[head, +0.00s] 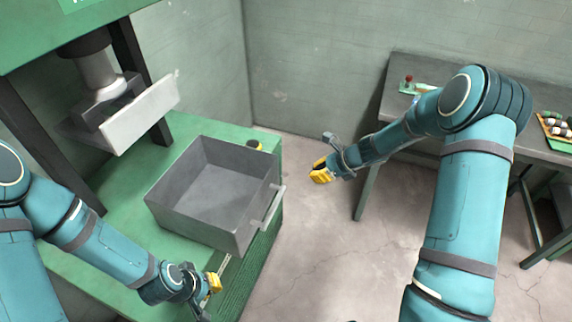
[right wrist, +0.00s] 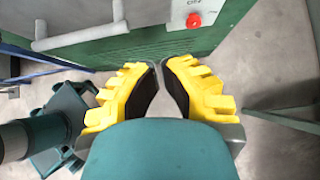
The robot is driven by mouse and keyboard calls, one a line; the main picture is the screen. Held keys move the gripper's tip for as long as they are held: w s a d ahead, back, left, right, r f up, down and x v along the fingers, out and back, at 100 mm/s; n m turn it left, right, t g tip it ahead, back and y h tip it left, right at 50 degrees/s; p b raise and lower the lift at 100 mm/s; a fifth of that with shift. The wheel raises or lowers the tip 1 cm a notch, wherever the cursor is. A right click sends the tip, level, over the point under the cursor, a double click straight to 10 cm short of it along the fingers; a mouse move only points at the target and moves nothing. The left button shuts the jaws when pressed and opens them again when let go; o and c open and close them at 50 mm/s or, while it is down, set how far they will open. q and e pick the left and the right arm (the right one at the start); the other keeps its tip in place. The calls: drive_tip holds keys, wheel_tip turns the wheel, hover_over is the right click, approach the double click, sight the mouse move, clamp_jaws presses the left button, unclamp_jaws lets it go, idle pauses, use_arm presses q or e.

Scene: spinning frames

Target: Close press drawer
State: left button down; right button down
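The grey press drawer (head: 205,226) stands pulled out over the green press base (head: 118,205) in the head view, open on top and seemingly empty. Its pale bar handle (head: 273,209) is on its right face; the handle also shows in the right wrist view (right wrist: 85,37) at the upper left. My left gripper (head: 214,283) is just below the drawer's near corner, apart from the handle; its fingers are too small to judge. My right gripper (head: 321,171) hangs above the floor, right of the drawer. In the right wrist view (right wrist: 161,66) its yellow fingertips are nearly together, with nothing between them.
The press head with its pale plate (head: 140,112) hangs left of the drawer. A red button (right wrist: 193,20) sits on the press's green face. A grey table (head: 385,105) with small items stands at the right. The floor (head: 310,245) between press and table is clear.

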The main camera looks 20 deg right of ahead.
approach(277, 181)
drive_tip(key=s+f+x, duration=0.1)
drive_tip(key=x, duration=0.4)
drive_tip(key=shift+w+a+r, duration=0.2)
drive_tip(key=shift+w+a, duration=0.25)
drive_tip(key=shift+w, duration=0.1)
drive_tip(key=shift+a, duration=0.1)
